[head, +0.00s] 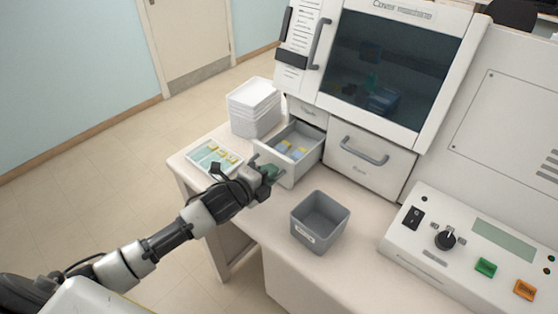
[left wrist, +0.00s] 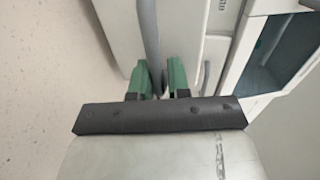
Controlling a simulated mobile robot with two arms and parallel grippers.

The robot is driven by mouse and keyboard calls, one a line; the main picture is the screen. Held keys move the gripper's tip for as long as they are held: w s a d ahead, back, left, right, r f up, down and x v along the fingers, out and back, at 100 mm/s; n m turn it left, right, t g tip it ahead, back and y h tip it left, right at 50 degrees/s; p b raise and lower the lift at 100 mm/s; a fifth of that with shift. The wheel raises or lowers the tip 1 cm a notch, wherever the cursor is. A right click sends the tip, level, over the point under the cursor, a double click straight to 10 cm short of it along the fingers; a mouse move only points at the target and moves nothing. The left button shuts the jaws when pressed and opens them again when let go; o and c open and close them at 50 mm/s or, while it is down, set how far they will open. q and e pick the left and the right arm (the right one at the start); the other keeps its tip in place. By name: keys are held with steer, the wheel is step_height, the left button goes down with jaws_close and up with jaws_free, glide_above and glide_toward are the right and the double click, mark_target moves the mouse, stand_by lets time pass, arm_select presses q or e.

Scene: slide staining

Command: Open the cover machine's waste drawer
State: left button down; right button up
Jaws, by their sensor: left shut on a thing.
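The cover machine (head: 395,60) stands at the back of the bench with its dark window closed. A small drawer (head: 311,163) below its left side is pulled out, with several blue and yellow slides inside. My left gripper (head: 268,172) is at this drawer's front. In the left wrist view the green fingers (left wrist: 159,80) are shut on a grey bar handle (left wrist: 149,40), which runs between them. A wider drawer (head: 366,160) with a bar handle is shut to the right. I cannot read which drawer is marked waste. My right gripper is out of view.
A grey open bin (head: 319,222) stands on the bench just in front of the open drawer. A slide tray (head: 203,155) and a stack of white trays (head: 254,106) are at the left. A control panel (head: 470,254) is at the right.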

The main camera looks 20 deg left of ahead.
arm_select(q)
steer(key=shift+s+a+f, duration=0.15)
steer(key=shift+s+a, duration=0.05)
steer(key=shift+s, duration=0.3)
steer(key=shift+s+a+f, duration=0.15)
steer(key=shift+s, duration=0.3)
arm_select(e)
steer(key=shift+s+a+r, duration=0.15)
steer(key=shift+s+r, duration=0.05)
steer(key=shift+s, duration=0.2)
arm_select(q)
steer(key=c, duration=1.2)
jaws_free()
steer(key=shift+w, duration=0.2)
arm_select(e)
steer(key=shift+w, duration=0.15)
arm_select(q)
steer(key=shift+r, duration=0.1)
steer(key=shift+s, duration=0.25)
steer(key=b+v, duration=0.2)
steer(key=v, duration=0.6)
steer(key=shift+s+a, duration=0.1)
steer(key=shift+s, duration=0.15)
steer(key=shift+v, duration=0.85)
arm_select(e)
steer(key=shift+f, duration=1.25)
